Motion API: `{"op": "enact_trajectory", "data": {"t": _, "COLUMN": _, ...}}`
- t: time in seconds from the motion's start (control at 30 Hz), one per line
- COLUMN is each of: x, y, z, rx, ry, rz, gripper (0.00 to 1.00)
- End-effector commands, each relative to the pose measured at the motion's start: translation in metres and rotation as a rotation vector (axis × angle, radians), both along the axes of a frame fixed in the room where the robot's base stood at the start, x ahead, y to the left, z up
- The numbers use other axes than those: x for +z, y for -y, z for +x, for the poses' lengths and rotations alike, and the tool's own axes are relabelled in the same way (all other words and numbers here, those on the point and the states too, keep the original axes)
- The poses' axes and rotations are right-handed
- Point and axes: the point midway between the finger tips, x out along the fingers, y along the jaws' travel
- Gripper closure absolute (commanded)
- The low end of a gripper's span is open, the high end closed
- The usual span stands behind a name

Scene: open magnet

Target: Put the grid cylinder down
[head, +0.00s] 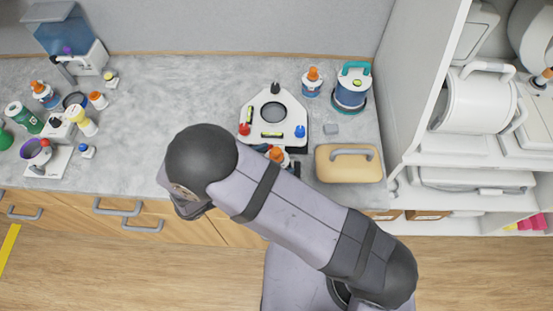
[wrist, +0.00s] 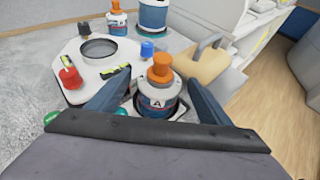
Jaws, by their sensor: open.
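A white and blue bottle with an orange cap and a letter A label (wrist: 160,98) stands between my fingers in the wrist view. It is the likely grid cylinder, though I cannot make out a grid on it. My gripper (wrist: 158,80) is open, with one dark blue finger on each side of the bottle. The bottle's foot sits at a dark-rimmed light base, partly hidden by my gripper. In the head view the orange-capped bottle (head: 277,155) shows just beyond my arm, which hides most of the gripper.
A white three-cornered device (head: 273,92) with red, blue and black knobs stands just behind the bottle. A tan case (head: 349,170) with a grey handle lies to the right. Another orange-capped bottle (head: 312,85) and a teal-topped container (head: 352,92) stand at the back. The counter's left middle (head: 165,100) is clear.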

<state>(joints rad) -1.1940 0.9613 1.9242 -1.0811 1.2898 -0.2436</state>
Motion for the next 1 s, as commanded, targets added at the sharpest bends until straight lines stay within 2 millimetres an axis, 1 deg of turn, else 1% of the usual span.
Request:
{"op": "enact_trajectory", "data": {"t": 0.03, "x": -0.001, "y": -0.008, "z": -0.006, "rx": 0.006, "ry": 0.003, "rz": 0.004, "gripper": 0.27}}
{"op": "enact_trajectory", "data": {"t": 0.3, "x": 0.018, "y": -0.040, "z": -0.039, "rx": 0.004, "ry": 0.001, "rz": 0.004, "gripper": 0.27}}
{"op": "enact_trajectory", "data": {"t": 0.5, "x": 0.030, "y": -0.057, "z": -0.056, "rx": 0.002, "ry": 0.001, "rz": 0.004, "gripper": 0.27}}
{"op": "enact_trajectory", "data": {"t": 0.7, "x": 0.036, "y": -0.064, "z": -0.064, "rx": 0.001, "ry": 0.000, "rz": 0.001, "gripper": 0.27}}
{"op": "enact_trajectory", "data": {"t": 1.0, "x": 0.038, "y": -0.065, "z": -0.065, "rx": 0.000, "ry": -0.001, "rz": -0.001, "gripper": 0.27}}
